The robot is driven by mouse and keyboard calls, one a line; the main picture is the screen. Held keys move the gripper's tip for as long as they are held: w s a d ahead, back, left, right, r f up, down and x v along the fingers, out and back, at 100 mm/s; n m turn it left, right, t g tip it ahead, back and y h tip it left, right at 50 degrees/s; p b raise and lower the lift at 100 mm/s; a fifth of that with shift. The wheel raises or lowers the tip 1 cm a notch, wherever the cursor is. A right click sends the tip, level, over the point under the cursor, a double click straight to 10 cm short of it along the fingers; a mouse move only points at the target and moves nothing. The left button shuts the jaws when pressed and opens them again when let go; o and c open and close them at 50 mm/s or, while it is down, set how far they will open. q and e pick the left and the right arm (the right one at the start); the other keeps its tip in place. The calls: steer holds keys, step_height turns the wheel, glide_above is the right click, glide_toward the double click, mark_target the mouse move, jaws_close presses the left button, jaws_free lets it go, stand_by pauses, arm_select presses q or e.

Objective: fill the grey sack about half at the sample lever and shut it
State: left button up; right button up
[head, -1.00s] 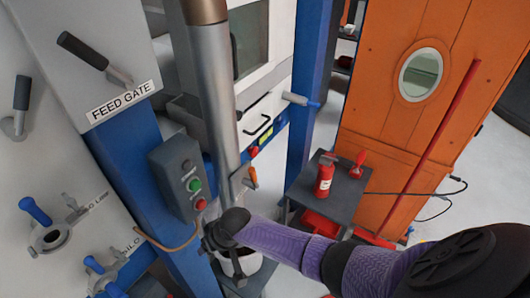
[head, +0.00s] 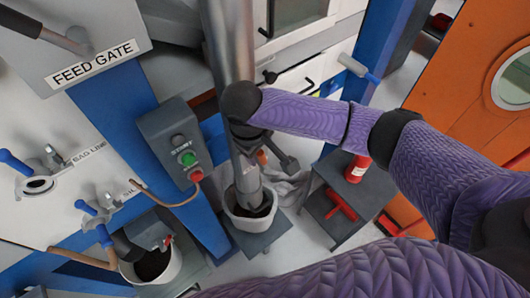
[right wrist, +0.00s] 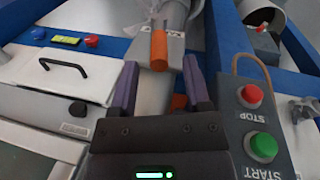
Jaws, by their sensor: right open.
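In the right wrist view my right gripper (right wrist: 160,82) is open, with its two purple fingers apart. The orange handle of the sample lever (right wrist: 159,48) stands just ahead of the gap between the fingertips. In the head view the orange lever (head: 262,157) shows only in part beside the steel pipe, next to my dark right wrist, and the fingertips there are hard to make out. A crumpled grey cloth thing, apparently the grey sack (head: 290,187), lies behind the bucket under the pipe. Its mouth cannot be made out. My left gripper is not in view.
A white bucket (head: 236,217) with dark material stands under the pipe spout; another bucket (head: 174,270) stands at lower left. The start/stop box (head: 178,145) is close left of the pipe.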

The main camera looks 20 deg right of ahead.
mark_target(262, 157)
steer(key=f, duration=0.4)
steer(key=shift+w+d+f+b, duration=0.25)
steer(key=shift+d+b, duration=0.05)
steer(key=shift+d, duration=0.1)
jaws_close()
stand_by(1.0)
